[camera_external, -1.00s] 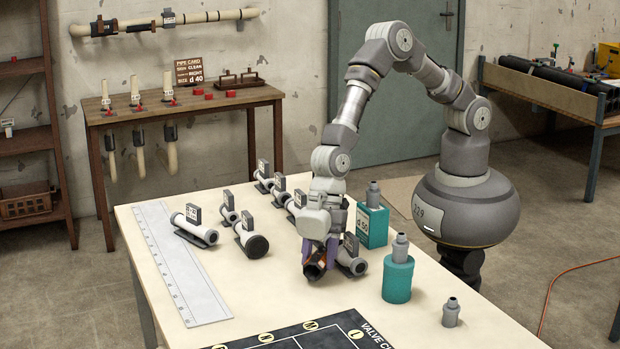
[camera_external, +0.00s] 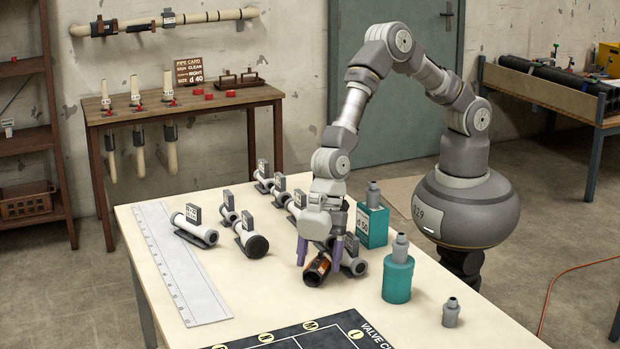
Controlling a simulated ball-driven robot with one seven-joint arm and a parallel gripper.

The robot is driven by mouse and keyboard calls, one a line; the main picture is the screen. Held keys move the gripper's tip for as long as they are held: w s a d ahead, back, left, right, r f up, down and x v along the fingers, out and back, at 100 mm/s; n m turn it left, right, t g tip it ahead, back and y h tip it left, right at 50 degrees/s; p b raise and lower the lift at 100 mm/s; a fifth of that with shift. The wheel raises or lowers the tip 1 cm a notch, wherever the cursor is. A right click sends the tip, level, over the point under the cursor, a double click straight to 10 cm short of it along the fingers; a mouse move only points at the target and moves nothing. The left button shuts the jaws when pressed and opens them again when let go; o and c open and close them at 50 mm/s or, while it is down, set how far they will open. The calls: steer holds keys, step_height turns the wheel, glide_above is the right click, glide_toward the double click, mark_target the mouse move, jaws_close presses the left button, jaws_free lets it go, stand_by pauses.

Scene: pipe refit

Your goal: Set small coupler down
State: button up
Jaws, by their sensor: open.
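The small coupler (camera_external: 316,271) is a short black piece with an orange-brown band. It appears to rest on its side on the cream table (camera_external: 262,300), in front of the middle of the table. My gripper (camera_external: 319,257) is open and points down just above and behind it. One purple finger is at the coupler's left and the other at its right, with a gap visible on the left. Whether the right finger touches the coupler I cannot tell.
A grey pipe fitting (camera_external: 353,262) lies close to the right finger. A teal box (camera_external: 373,226) and a teal bottle (camera_external: 398,278) stand further right. Several tagged pipe pieces (camera_external: 251,240) lie behind and left. A black valve mat (camera_external: 310,335) is in front. The table left of the coupler is clear.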

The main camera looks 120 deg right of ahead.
steer(key=p+v, duration=0.3)
steer(key=v, duration=0.8)
steer(key=shift+r, duration=0.15)
steer(key=w+d+r+m+t+h, duration=0.1)
steer(key=d+r+t, duration=0.15)
steer(key=r, duration=0.85)
steer(key=w+d+r+m+t, duration=0.1)
steer(key=d+r+m+t, duration=0.15)
steer(key=r, duration=0.95)
steer(key=w+d+r+m+t+h, duration=0.15)
steer(key=d+r, duration=0.25)
steer(key=r, duration=0.7)
steer(key=s+d+r+m+t, duration=0.2)
steer(key=s+r, duration=0.6)
steer(key=r, duration=0.5)
steer(key=s+d+r+m+t, duration=0.2)
steer(key=s+d+r, duration=0.3)
steer(key=r, duration=0.8)
steer(key=s+t, duration=0.1)
steer(key=s, duration=0.1)
steer(key=shift+s+r+t+h, duration=0.35)
steer(key=shift+r, duration=0.05)
